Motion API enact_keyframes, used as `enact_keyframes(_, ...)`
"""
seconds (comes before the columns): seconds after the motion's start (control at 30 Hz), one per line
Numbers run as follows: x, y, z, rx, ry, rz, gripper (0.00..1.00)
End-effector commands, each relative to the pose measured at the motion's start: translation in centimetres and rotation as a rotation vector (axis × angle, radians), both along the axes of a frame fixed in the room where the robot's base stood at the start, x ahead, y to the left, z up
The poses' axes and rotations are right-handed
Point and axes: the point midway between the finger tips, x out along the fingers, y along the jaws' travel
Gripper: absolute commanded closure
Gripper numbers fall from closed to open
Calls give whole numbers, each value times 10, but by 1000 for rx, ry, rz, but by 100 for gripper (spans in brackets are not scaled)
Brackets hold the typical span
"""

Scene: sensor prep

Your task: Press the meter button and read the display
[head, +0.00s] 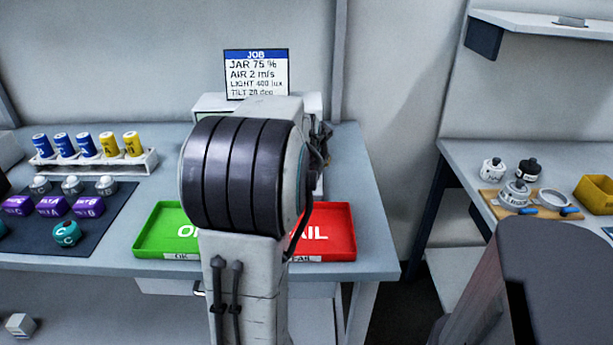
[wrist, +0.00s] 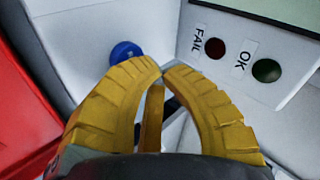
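The meter is a white box that is mostly hidden behind my arm in the head view; a part of its casing (head: 212,102) shows. A round blue button (wrist: 125,54) is just beyond and left of my gripper's tips.
A job card (head: 256,75) stands behind the meter. A green OK tray (head: 160,232) and a red FAIL tray (head: 335,225) are at the bench front. A battery rack (head: 150,160) and a dark mat (head: 85,240) with parts lie left. A side bench (head: 560,155) is right.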

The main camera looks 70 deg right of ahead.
Motion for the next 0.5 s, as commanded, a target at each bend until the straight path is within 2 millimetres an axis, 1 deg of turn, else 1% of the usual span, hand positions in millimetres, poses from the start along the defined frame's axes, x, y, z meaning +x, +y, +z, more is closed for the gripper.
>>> enact_keyframes(0.2, 0, 0, -7, 0, 0, 0, 100)
enact_keyframes(0.5, 0, 0, -6, -1, 0, 0, 100)
